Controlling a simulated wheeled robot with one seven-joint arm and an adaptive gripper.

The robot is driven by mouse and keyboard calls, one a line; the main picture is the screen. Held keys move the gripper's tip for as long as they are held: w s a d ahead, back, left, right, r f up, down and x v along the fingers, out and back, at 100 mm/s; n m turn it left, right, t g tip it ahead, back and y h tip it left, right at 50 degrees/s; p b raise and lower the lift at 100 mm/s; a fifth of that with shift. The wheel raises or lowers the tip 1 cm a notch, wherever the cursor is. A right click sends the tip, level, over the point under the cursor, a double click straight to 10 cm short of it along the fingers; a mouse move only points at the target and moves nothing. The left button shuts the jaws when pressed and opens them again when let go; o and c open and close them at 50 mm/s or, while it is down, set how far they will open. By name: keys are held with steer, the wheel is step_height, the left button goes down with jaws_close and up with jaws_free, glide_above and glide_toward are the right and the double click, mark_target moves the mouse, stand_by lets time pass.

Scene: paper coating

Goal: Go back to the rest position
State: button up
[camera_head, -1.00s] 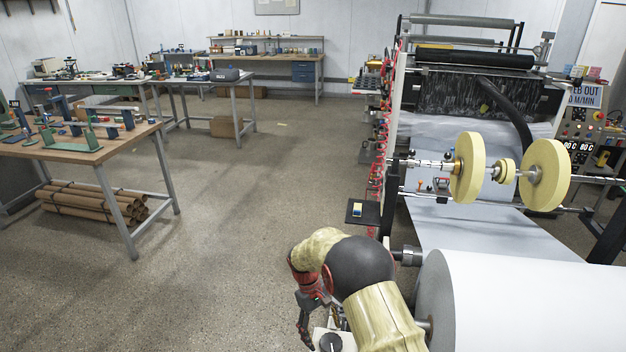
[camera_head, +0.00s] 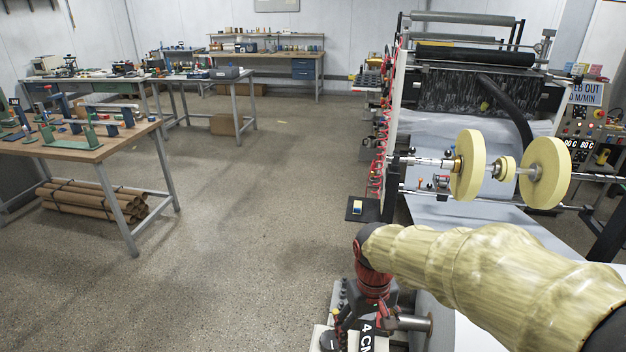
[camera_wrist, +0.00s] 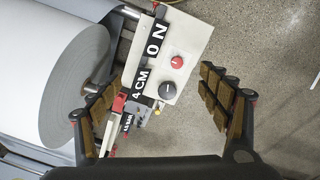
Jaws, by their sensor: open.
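My gripper (camera_wrist: 157,85) is open and empty in the wrist view, with one padded finger on each side of the picture. Between and beyond the fingers is a cream control panel (camera_wrist: 190,38) with a red knob (camera_wrist: 177,62), a dark knob (camera_wrist: 167,91) and black labels reading "4 CM" and "0 N". In the head view my gripper (camera_head: 345,326) hangs at the bottom, over the panel, its fingers partly hidden. My arm stretches in from the right edge. I cannot tell the gap between fingers and panel.
A large white paper roll (camera_wrist: 50,60) lies close to the left finger; my arm hides most of it in the head view. The coating machine (camera_head: 470,95) with yellow discs (camera_head: 545,174) stands behind. The floor (camera_head: 240,230) to the left is clear, up to a workbench (camera_head: 75,148).

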steer(key=s+d+r+m+t, duration=0.1)
steer(key=s+d+r+t, duration=0.2)
steer(key=s+r, duration=0.3)
steer(key=s+d+r+m+t, duration=0.1)
steer(key=s+d+r+t, duration=0.1)
steer(key=s+d+r, duration=0.2)
steer(key=s+r, duration=0.3)
steer(key=s, duration=0.1)
steer(key=shift+m+t, duration=0.3)
steer(key=shift+t, duration=0.1)
